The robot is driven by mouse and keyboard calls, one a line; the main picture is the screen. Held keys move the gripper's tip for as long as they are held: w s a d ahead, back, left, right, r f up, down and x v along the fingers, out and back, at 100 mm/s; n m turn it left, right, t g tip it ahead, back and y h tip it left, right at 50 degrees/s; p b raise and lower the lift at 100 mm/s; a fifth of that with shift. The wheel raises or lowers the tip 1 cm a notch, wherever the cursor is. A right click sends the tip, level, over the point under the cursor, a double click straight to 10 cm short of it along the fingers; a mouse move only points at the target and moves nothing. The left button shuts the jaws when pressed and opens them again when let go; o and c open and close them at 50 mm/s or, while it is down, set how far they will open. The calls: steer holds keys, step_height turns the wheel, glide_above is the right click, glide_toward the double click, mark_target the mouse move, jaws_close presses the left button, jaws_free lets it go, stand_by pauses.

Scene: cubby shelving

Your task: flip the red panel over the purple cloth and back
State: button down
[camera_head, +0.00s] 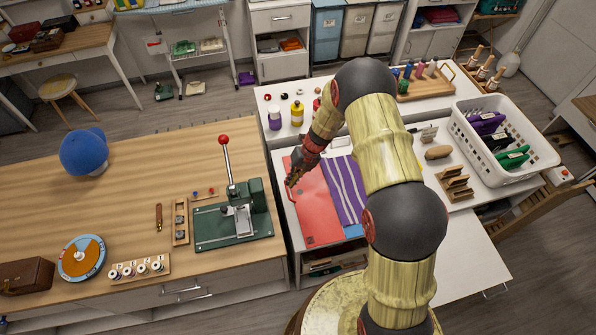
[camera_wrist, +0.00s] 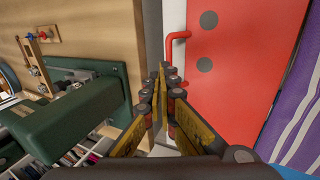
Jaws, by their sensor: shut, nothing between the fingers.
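The red panel (camera_head: 316,218) lies flat on the white table, left of the purple striped cloth (camera_head: 347,188). In the wrist view, the red panel (camera_wrist: 240,75) fills the upper right, with a red bar handle (camera_wrist: 172,45) at its left edge and two grey discs. The purple cloth (camera_wrist: 298,115) shows at the far right of that view. My gripper (camera_head: 291,182) is over the panel's left edge. In the wrist view, my gripper's fingertips (camera_wrist: 163,72) are shut and empty, close beside the handle; I cannot tell if they touch it.
A green lever press (camera_head: 232,215) with a red knob stands on the wooden bench left of the panel, close to my gripper. Bottles (camera_head: 297,112) stand behind. A white basket (camera_head: 505,145) and small wooden racks stand to the right. The white surface at front right is clear.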

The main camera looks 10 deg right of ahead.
steer(key=shift+b+x, duration=0.35)
steer(key=shift+x, duration=1.8)
steer(key=shift+a, duration=0.1)
